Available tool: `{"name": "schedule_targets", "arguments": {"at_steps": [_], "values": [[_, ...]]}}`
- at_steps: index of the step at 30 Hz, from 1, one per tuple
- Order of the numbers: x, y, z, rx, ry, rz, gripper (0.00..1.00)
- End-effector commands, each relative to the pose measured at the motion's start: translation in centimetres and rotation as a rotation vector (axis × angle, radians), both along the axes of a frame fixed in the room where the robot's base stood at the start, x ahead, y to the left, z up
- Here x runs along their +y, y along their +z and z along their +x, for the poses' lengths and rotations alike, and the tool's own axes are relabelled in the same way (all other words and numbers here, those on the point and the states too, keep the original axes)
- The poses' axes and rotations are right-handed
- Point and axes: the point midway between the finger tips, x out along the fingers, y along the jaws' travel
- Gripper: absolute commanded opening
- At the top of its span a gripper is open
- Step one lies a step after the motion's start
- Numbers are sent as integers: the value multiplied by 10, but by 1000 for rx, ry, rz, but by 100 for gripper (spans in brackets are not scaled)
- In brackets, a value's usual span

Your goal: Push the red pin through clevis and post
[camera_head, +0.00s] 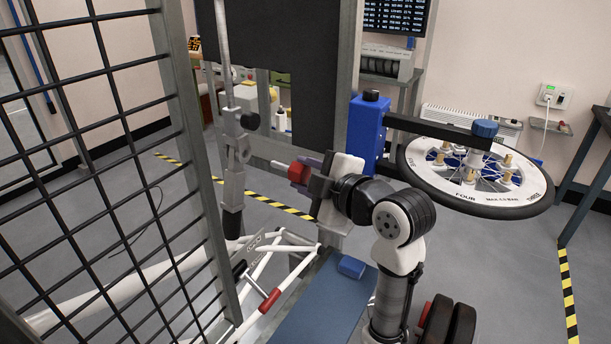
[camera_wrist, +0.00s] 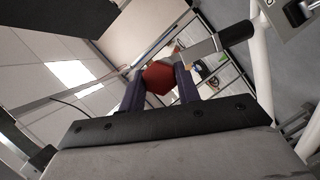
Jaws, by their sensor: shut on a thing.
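The red pin (camera_head: 298,172) has a hexagonal red head, which also shows in the wrist view (camera_wrist: 158,77). My gripper (camera_wrist: 157,84) is shut on this head, with a dark purple finger on either side. In the head view my gripper (camera_head: 303,174) is right of the grey upright rod. A grey shank points left from the head toward the rod. The clevis and post (camera_head: 238,150) appear to be the grey fitting on this rod, below a black knob. The shank tip appears short of the fitting, but I cannot tell the exact gap.
A black mesh guard (camera_head: 95,150) fills the left. A white bicycle frame (camera_head: 130,288) lies low, with a red-gripped part (camera_head: 269,300). A blue block (camera_head: 352,267) sits on the blue bench (camera_head: 318,305). A spoked wheel (camera_head: 475,178) lies flat at right. A dark panel (camera_head: 300,60) stands behind.

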Motion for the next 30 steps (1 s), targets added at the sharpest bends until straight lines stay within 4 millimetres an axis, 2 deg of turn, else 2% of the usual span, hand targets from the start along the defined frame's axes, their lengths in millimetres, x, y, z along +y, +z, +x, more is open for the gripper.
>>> {"name": "schedule_targets", "arguments": {"at_steps": [9, 24, 30], "values": [[0, -2, 0, 0, 1, -1, 16], [37, 0, 27, 2, 3, 0, 16], [45, 0, 33, 2, 1, 0, 16]]}}
